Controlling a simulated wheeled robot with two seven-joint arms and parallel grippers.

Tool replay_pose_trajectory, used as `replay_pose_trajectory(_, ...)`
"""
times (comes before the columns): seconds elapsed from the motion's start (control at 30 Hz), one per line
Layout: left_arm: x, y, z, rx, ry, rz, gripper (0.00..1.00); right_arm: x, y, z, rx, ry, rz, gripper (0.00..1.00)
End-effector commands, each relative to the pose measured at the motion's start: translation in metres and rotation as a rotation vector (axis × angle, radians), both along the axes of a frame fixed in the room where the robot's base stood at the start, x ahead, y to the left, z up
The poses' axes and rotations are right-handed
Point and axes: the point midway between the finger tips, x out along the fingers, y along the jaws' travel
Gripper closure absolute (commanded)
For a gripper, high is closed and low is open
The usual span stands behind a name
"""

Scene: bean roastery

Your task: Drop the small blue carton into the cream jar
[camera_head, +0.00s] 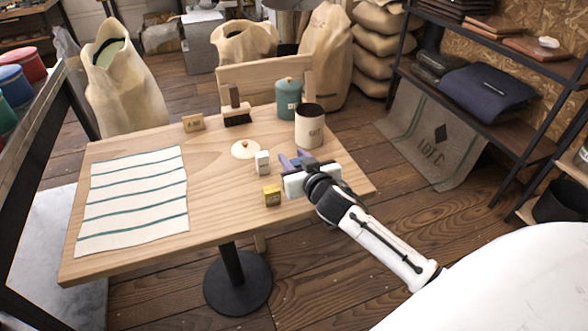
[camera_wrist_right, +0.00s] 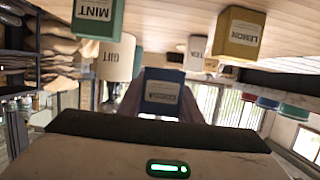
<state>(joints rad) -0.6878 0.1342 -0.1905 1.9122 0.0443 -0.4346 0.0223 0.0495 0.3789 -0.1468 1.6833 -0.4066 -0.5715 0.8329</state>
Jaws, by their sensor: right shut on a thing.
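The small blue carton (camera_wrist_right: 162,92), labelled COCOA, is between the fingers of my right gripper (camera_head: 295,161), which is shut on it. In the head view the gripper is over the right part of the table, and the carton is mostly hidden there. The cream jar (camera_head: 309,128), labelled GIFT, stands upright with its dark mouth open, just beyond the gripper and apart from it. The jar also shows in the right wrist view (camera_wrist_right: 116,60), which looks upside down. The cream lid (camera_head: 245,150) lies on the table. My left gripper is not in view.
Beside the gripper stand a white carton (camera_head: 262,162) and a yellow carton (camera_head: 271,196). A teal canister (camera_head: 288,98) stands behind the jar, with a brush (camera_head: 236,110) and a small wooden sign (camera_head: 194,123) to the left. A striped cloth (camera_head: 133,200) covers the table's left part.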

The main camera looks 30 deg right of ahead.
Motion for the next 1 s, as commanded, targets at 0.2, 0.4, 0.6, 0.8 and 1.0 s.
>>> replay_pose_trajectory(0.2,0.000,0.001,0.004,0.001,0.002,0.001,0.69,0.000,0.000,0.027,0.000,-0.001,0.000,0.89)
replay_pose_trajectory(0.4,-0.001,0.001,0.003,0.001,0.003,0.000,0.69,0.000,0.000,0.030,0.000,0.000,0.000,0.89)
replay_pose_trajectory(0.6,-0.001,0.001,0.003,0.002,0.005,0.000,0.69,-0.002,-0.001,0.028,0.003,0.001,0.001,0.89)
replay_pose_trajectory(0.8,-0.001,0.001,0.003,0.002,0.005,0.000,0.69,-0.027,-0.001,0.013,0.006,0.004,0.068,0.89)
replay_pose_trajectory(1.0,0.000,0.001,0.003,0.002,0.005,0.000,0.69,-0.058,0.021,0.016,0.001,0.000,0.255,0.89)
